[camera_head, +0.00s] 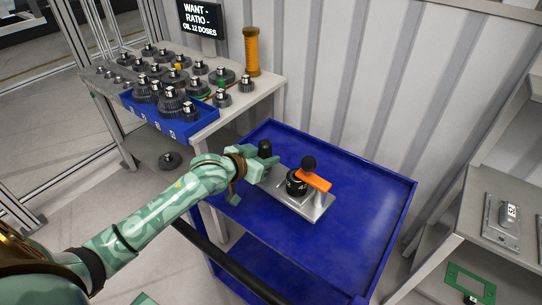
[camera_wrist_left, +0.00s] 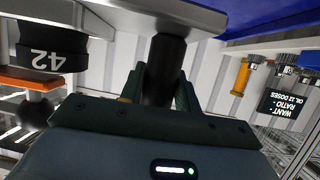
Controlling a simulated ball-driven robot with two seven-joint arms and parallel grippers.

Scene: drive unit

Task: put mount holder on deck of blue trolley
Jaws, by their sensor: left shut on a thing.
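The mount holder is a silver plate (camera_head: 318,208) with a black drum (camera_head: 296,184), an orange lever (camera_head: 317,180) with a black knob, and a black post (camera_head: 264,147) at its left end. It shows over the deck of the blue trolley (camera_head: 365,215); I cannot tell whether it touches the deck. My left gripper (camera_head: 262,162) is shut on the black post, and in the left wrist view the post (camera_wrist_left: 164,70) stands between both fingers. That view also shows the drum (camera_wrist_left: 50,54), marked 42. My right gripper is not in view.
A table (camera_head: 210,125) at the back left holds a blue tray (camera_head: 165,122) of several dark gears and an orange cylinder (camera_head: 251,52). A shelf (camera_head: 500,235) stands right. The trolley has raised blue rims and a black handle bar (camera_head: 225,262). The deck's right part is clear.

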